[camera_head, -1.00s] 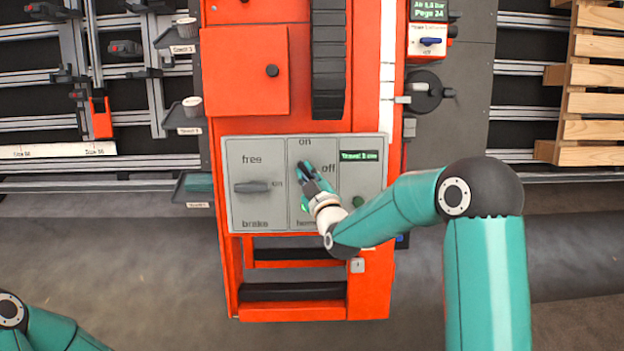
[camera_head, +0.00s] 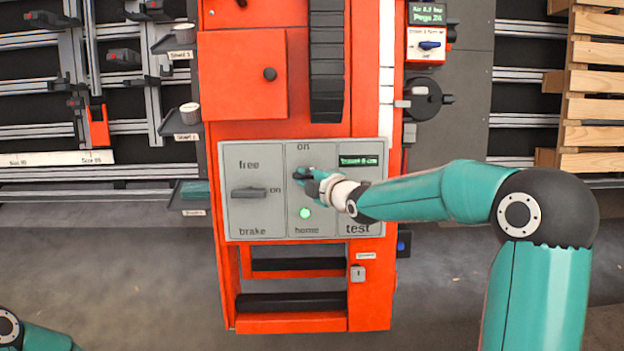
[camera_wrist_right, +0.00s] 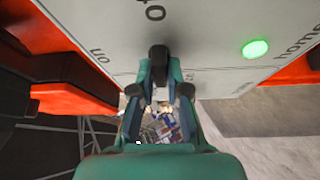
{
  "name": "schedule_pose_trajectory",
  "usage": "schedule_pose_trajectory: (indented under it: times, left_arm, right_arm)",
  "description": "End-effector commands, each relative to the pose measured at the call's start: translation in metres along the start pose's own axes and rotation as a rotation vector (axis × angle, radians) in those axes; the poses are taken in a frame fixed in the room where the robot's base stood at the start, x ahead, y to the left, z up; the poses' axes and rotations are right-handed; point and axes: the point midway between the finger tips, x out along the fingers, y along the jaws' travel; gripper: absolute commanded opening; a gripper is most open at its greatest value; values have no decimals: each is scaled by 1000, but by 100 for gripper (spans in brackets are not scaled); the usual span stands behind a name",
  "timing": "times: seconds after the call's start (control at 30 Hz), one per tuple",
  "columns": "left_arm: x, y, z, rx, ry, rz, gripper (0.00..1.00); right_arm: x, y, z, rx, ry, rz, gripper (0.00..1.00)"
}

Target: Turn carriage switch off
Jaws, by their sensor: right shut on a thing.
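The carriage switch (camera_head: 300,173) is a dark knob in the middle section of the grey control panel, below the word "on". My right gripper (camera_head: 311,178) reaches it from the right and is shut on its handle. The handle lies roughly level, towards the right. My gripper covers the "off" label and part of the handle. In the right wrist view, the dark switch handle (camera_wrist_right: 158,62) stands between the finger pads. My left gripper is out of view; only part of my left arm shows at the lower left.
The grey panel (camera_head: 234,215) also carries a free/brake lever (camera_head: 249,192) on the left, a lit green lamp (camera_head: 305,213) below the switch and a small display (camera_head: 358,161). A blue switch (camera_head: 429,45) sits at upper right. Wooden pallet slats (camera_head: 594,108) stand far right.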

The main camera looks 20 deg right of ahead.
Motion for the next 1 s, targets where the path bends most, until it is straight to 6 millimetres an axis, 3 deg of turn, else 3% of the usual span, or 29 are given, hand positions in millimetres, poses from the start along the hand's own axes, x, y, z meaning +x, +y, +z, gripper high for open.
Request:
schedule_pose_trajectory:
  times: [0.67,0.7,0.8,1.0]
  left_arm:
    - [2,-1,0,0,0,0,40]
    - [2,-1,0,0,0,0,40]
    - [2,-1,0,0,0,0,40]
    - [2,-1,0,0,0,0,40]
  right_arm:
    - [1,-9,-4,-69,8,-54,0]
    - [1,-9,-4,-69,8,-54,19]
    - [1,-8,-4,-68,7,-53,36]
    - [1,-5,-2,-65,4,-46,40]
